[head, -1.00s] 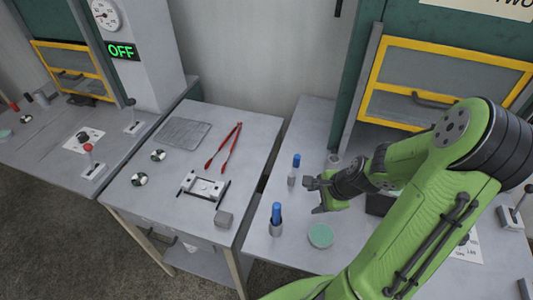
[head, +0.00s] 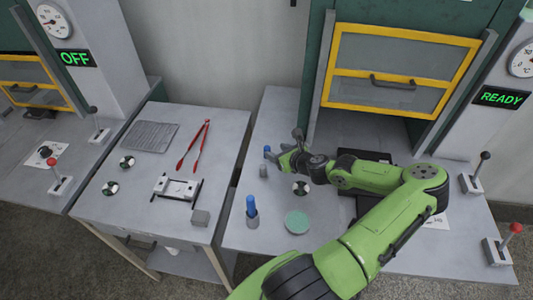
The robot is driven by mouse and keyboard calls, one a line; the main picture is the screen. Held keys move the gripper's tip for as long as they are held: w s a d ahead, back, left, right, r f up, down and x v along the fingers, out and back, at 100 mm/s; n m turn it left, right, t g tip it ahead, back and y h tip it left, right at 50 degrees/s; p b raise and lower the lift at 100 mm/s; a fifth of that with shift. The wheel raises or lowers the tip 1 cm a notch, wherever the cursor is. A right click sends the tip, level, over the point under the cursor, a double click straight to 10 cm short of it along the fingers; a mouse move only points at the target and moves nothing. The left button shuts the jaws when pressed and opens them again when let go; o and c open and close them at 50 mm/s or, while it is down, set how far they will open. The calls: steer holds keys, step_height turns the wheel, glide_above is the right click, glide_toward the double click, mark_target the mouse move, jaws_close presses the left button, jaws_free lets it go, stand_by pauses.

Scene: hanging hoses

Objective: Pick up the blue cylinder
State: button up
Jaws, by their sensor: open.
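Two blue cylinders stand on the right table. The nearer blue cylinder (head: 251,206) is upright in a dark grey holder (head: 252,221) near the table's left edge. The farther blue cylinder (head: 267,151) shows just above a small grey holder (head: 263,171). My gripper (head: 285,146) is open, its fingers spread, immediately right of the farther cylinder. One finger overlaps the cylinder's right side in the picture; I cannot tell whether they touch. No object is visible between the fingers.
A yellow-framed sash (head: 400,68) stands behind the arm. Levers (head: 478,174) are at right. Red tongs (head: 194,146) lie on the middle table.

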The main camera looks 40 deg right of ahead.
mark_target(268, 148)
steer(key=x, duration=0.5)
steer(key=shift+f+b, duration=0.15)
steer(key=shift+b, duration=0.15)
steer(key=shift+c, duration=1)
jaws_close()
